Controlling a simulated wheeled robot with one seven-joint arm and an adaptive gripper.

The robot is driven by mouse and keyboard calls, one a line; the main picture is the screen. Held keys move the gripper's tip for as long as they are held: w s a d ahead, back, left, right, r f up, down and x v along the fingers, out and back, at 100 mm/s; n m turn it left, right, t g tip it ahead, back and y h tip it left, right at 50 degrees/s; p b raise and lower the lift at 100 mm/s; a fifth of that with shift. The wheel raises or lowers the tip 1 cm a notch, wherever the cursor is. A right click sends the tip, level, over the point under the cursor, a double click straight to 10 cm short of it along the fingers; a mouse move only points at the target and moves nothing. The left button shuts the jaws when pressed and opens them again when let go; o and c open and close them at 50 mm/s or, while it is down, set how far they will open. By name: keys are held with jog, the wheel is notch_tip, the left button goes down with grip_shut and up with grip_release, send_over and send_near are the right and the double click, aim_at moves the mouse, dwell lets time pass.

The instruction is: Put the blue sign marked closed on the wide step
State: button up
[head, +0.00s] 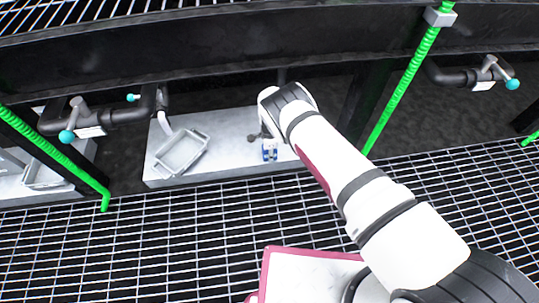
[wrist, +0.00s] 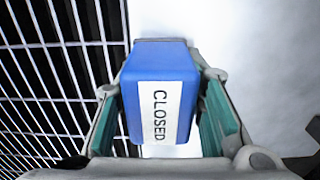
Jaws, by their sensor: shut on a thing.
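The blue sign (wrist: 150,58) has a white label reading CLOSED and sits between the green-padded fingers of my gripper (wrist: 162,92) in the wrist view. My gripper is shut on it. In the head view the sign (head: 269,154) is a small blue and white block below my gripper (head: 263,139), over the front part of the wide pale step (head: 222,160). The step (wrist: 258,45) also shows as a white surface beyond and right of the sign in the wrist view. Whether the sign touches the step, I cannot tell.
A grey tray (head: 181,153) stands on the step, left of the sign. Another tray (head: 45,174) is at far left. Black pipes with teal-tipped valves (head: 78,118) and green posts (head: 405,80) flank the area. Metal grating (head: 170,240) lies in front.

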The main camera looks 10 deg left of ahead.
jog(key=shift+r, duration=0.1)
jog(key=o, duration=1.2)
notch_tip(320, 180, up, 7)
jog(key=p, duration=0.4)
jog(key=shift+r, duration=0.2)
jog(key=shift+r, duration=0.1)
